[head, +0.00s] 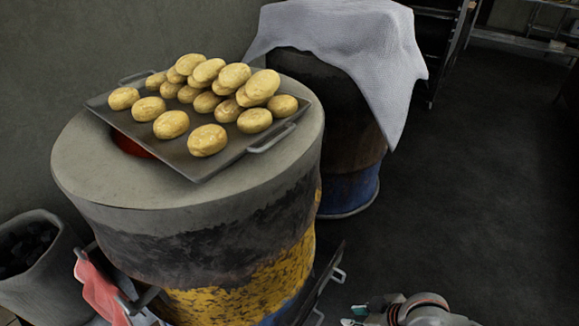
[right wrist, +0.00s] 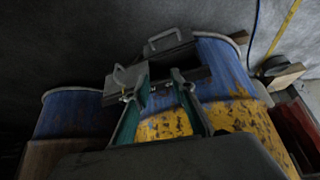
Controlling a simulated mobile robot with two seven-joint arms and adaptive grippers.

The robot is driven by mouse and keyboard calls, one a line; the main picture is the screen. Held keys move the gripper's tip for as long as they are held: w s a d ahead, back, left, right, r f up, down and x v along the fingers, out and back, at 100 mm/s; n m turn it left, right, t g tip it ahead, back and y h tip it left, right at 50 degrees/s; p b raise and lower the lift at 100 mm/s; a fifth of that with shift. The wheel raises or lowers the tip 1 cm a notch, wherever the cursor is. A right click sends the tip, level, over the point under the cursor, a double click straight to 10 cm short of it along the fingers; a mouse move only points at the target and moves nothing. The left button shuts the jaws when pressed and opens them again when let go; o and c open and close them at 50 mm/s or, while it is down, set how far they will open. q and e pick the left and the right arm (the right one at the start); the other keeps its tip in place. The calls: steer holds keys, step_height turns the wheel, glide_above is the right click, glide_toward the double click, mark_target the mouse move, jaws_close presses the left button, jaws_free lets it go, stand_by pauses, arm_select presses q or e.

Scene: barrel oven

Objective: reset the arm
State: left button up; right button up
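My right gripper (head: 358,314) is at the bottom edge of the head view, to the right of the front barrel, with only part of it showing. In the right wrist view, its two green-edged fingers (right wrist: 160,92) stand apart with nothing held between them. Beyond them in that view are the blue and yellow barrel (right wrist: 228,62) and a dark flat piece with a handle (right wrist: 168,42). I cannot tell whether the fingers touch either. My left gripper is not seen in either view.
The front barrel oven (head: 90,170) carries a dark tray (head: 205,168) of several round breads (head: 207,140). A second barrel (head: 345,125) under a white cloth (head: 330,40) stands behind. A dark panel with handles (head: 322,285) is beside the oven. The floor (head: 480,190) at right is clear.

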arm_select(q)
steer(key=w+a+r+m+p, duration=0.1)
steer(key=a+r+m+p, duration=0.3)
steer(key=p, duration=0.7)
arm_select(e)
steer(key=s+a+r+m+t+y, duration=0.1)
steer(key=s+a+r+t, duration=0.2)
steer(key=r, duration=0.7)
steer(key=s+a+r+m+t+y, duration=0.1)
steer(key=s+a+r+t, duration=0.15)
steer(key=s+r, duration=0.45)
arm_select(q)
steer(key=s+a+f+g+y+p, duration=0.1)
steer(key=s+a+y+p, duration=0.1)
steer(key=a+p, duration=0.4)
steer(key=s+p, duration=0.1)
steer(key=p, duration=0.2)
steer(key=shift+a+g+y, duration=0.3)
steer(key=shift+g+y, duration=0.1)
arm_select(e)
steer(key=s+d+r+m+h, duration=0.1)
steer(key=s+d+r+h, duration=0.1)
steer(key=s, duration=0.5)
steer(key=s+d+r+m+h, duration=0.1)
steer(key=s+d+r, duration=0.4)
steer(key=s, duration=0.3)
steer(key=shift+s+d+r+m+t+h, duration=0.2)
steer(key=shift+d+m+t+h, duration=0.2)
steer(key=shift+d, duration=0.25)
